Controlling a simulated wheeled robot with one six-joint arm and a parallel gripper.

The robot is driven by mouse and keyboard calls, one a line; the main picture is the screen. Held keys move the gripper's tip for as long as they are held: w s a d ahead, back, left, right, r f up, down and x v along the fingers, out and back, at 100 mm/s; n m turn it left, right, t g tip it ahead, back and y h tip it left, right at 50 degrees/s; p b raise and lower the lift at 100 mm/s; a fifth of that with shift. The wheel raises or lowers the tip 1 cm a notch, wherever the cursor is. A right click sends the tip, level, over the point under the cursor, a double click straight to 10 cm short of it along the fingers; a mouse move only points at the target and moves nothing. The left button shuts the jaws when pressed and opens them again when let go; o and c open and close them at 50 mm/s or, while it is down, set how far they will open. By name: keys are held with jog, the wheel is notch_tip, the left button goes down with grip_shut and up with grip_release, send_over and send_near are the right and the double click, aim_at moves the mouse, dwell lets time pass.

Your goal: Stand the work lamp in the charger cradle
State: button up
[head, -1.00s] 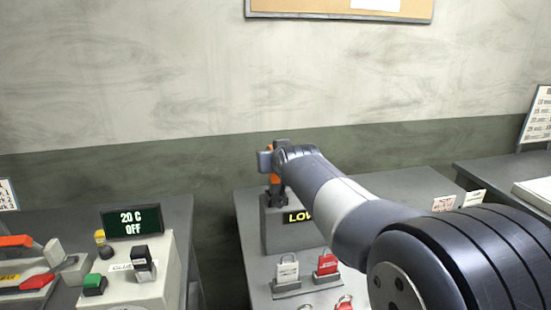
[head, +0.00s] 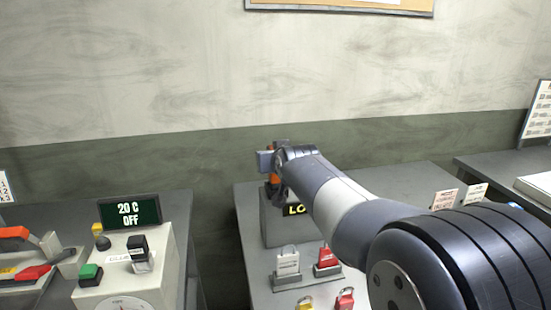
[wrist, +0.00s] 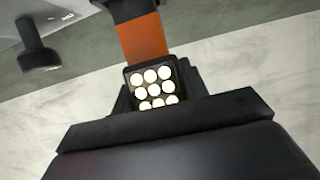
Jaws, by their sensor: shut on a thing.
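The work lamp (head: 273,179) has an orange body and dark ends. My gripper (head: 270,160) is shut on it near its top.
A gap separates the benches. Small cards (head: 445,199) stand right of my arm.

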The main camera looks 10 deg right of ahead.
jog(key=o, duration=1.2)
jog(key=b+v, duration=0.1)
jog(key=v, duration=0.9)
jog(key=shift+s+r, duration=0.2)
jog(key=shift+s, duration=0.15)
jog(key=p+x, duration=0.1)
jog(key=x, duration=0.9)
jog(key=shift+w+f, duration=0.25)
jog(key=shift+w, duration=0.1)
jog(key=shift+r, duration=0.2)
jog(key=shift+s+f, duration=0.1)
